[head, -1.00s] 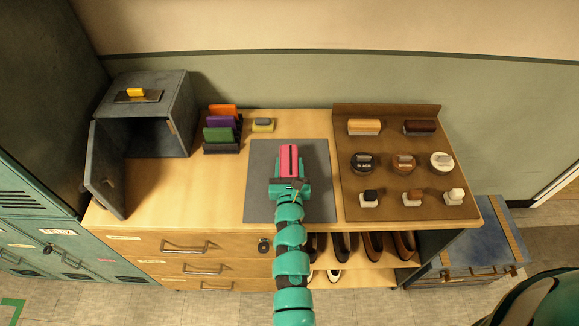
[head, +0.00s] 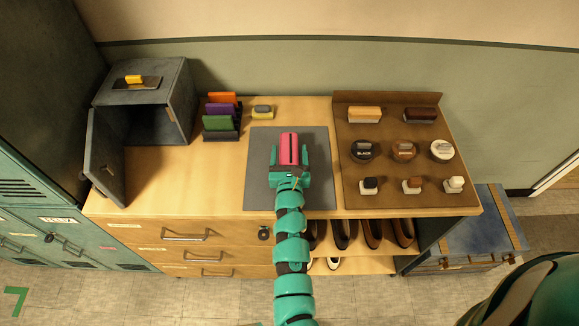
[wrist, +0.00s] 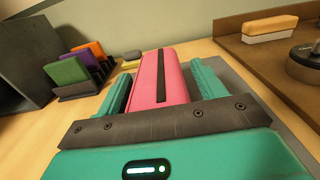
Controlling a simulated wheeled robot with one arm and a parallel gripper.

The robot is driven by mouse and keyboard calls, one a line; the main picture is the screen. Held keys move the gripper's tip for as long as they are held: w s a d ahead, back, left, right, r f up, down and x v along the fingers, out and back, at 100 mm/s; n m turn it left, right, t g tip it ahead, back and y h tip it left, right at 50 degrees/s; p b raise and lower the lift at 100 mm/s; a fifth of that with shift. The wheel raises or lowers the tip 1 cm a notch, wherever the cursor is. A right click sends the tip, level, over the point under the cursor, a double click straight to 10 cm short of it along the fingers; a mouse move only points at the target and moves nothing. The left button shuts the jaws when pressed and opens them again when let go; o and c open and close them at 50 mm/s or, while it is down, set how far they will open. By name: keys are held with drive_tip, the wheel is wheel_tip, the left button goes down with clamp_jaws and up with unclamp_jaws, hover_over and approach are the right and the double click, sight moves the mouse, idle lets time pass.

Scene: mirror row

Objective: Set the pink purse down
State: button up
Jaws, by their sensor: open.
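The pink purse (head: 289,148) has a dark stripe along its top. It is over the grey mat (head: 262,180) on the wooden counter and appears to rest on it. My gripper (head: 290,160) is open around the near part of the purse. In the wrist view the purse (wrist: 145,85) lies between the two teal fingers of my gripper (wrist: 160,88), with a gap visible at the right finger. The purse's underside is hidden.
Left on the counter stand an open grey box (head: 160,110), a rack of coloured wallets (head: 221,122) and a yellow-grey brush (head: 263,112). Right is a brown tray (head: 385,195) with brushes and polish tins. The mat around the purse is clear.

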drive_tip(key=s+b, duration=0.4)
drive_tip(key=s, duration=0.5)
drive_tip(key=shift+s, duration=0.35)
drive_tip(key=shift+s+b, duration=0.6)
drive_tip(key=shift+s, duration=0.55)
